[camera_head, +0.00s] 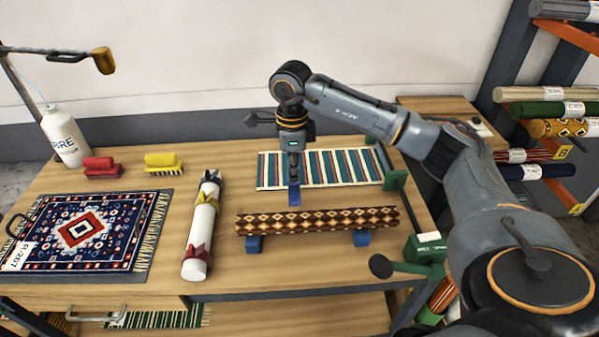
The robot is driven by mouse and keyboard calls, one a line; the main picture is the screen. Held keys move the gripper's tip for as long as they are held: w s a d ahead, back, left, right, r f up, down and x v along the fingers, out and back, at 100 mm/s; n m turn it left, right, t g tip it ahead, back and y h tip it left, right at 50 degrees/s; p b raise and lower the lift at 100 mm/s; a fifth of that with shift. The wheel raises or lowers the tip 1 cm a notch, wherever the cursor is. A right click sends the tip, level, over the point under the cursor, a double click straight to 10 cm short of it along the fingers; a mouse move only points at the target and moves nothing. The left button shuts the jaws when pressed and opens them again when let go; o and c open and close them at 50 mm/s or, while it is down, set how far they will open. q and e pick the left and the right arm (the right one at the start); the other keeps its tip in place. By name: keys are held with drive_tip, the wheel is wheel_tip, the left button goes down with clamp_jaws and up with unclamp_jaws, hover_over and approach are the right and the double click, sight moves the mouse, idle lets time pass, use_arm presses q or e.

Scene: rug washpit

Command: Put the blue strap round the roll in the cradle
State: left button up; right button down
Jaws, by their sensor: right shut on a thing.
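A brown and cream patterned roll (318,220) lies across a cradle with two blue supports (361,238), (254,244) on the table. My right gripper (293,172) points down behind the roll, left of its middle in the picture. It is shut on the blue strap (294,197), which hangs below the fingers. The strap looks short and flat, and shows just behind the roll's far edge, not round it. Whether its lower end touches the table is hard to tell. My left gripper is not in view.
A white tube (202,228) with red and yellow bands lies left of the roll. A striped rug (320,169) lies behind. A blue and red rug (82,231), brushes (102,166) and a white bottle (65,135) are at left. A green clamp-like device (425,247) stands right.

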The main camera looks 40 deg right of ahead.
drive_tip(key=shift+w+a+f, duration=0.15)
drive_tip(key=shift+a+f, duration=0.15)
drive_tip(key=shift+f, duration=0.05)
drive_tip(key=shift+a+f+b, duration=0.1)
drive_tip(key=shift+f+b, duration=0.15)
drive_tip(key=shift+b, duration=0.15)
drive_tip(key=shift+f+b, duration=0.35)
drive_tip(key=shift+f, duration=0.3)
drive_tip(key=shift+d+f, duration=0.2)
drive_tip(key=shift+f, duration=0.15)
wheel_tip(320, 180, down, 3)
drive_tip(key=shift+f+b, duration=0.15)
drive_tip(key=shift+b, duration=1)
drive_tip(key=b, duration=0.3)
hover_over(292, 215)
wheel_tip(292, 215, down, 4)
drive_tip(key=shift+f, duration=0.1)
drive_tip(key=shift+f+b, duration=0.95)
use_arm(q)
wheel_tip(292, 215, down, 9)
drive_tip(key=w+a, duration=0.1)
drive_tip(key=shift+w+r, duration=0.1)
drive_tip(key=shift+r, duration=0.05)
use_arm(e)
drive_tip(key=c, duration=1.3)
unclamp_jaws()
drive_tip(key=shift+c, duration=0.2)
